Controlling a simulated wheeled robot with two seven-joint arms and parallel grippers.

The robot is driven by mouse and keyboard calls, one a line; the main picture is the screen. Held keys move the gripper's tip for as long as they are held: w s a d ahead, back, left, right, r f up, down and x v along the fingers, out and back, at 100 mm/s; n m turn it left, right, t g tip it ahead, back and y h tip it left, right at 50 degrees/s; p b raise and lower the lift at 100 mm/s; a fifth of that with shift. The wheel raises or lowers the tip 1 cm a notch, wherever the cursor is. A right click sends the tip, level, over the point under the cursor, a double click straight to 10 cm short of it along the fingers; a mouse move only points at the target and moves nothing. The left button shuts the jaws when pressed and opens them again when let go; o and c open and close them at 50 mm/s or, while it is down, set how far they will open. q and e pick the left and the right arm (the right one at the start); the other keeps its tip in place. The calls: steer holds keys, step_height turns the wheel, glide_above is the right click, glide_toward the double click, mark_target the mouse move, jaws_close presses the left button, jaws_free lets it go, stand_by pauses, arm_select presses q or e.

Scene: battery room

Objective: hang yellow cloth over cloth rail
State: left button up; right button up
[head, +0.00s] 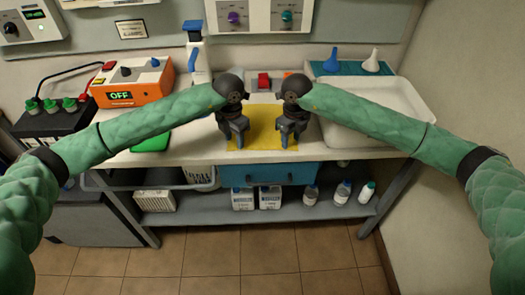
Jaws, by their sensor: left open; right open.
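The yellow cloth (263,135) lies flat on the bench top near its front edge, left of the white tray. My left gripper (235,145) is open over the cloth's left side. My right gripper (289,145) is open over its right side. Both point down and hide parts of the cloth; I cannot tell whether the fingers touch it. The cloth rail (205,185) appears to be the grey bar along the bench's front edge, left of the blue drawer. It looks bare.
An orange device (132,84) reading OFF and a green cloth (152,139) are on the left of the bench. A white tray (410,130) is on the right. A blue drawer (268,174) is below the cloth. Bottles (342,192) stand on the lower shelf.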

arm_select(q)
steer(key=shift+f, duration=0.25)
arm_select(e)
steer(key=shift+f, duration=0.25)
arm_select(q)
jaws_close()
arm_select(e)
jaws_close()
arm_select(q)
steer(key=shift+r, duration=0.15)
arm_select(e)
steer(key=shift+r, duration=0.15)
